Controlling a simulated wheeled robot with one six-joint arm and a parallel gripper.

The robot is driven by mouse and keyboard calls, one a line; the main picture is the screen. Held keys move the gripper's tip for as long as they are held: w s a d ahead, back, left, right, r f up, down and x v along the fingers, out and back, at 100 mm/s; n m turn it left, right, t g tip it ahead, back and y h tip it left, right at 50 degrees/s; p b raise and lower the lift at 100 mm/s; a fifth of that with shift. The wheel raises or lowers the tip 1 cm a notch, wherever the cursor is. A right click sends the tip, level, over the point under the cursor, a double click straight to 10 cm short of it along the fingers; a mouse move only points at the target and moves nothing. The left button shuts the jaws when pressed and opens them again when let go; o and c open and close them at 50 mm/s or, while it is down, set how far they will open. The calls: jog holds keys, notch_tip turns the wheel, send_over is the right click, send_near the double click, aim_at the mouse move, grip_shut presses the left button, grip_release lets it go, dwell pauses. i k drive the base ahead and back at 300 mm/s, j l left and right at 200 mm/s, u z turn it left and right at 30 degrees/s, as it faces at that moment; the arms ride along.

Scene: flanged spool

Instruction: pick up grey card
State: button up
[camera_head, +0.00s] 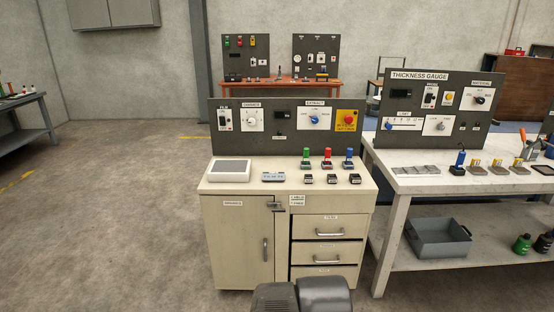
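I cannot pick out a single grey card for sure. Several thin flat grey pieces (417,170) lie side by side on the white table (480,186) at the right, near its left end, below the thickness gauge panel (428,92). They are small in this view, and I cannot tell whether one of them is the card. My gripper's fingers are not in view. Dark rounded parts of my own body show at the bottom centre, in front of the cream cabinet.
The cream cabinet (238,240) carries a white-framed pad (229,170), a small grey device (273,176) and several coloured stamps (328,158). A grey bin (438,238) and bottles stand on the right table's lower shelf. The floor at the left (110,220) is clear.

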aim_at(267, 175)
jog(key=i+j, duration=0.25)
jog(key=i, duration=0.25)
jog(key=i+j, duration=0.2)
jog(key=i, duration=0.3)
jog(key=i+j, duration=0.25)
jog(key=i, duration=0.25)
jog(key=i+j, duration=0.25)
jog(key=i, duration=0.25)
jog(key=l+z, duration=0.05)
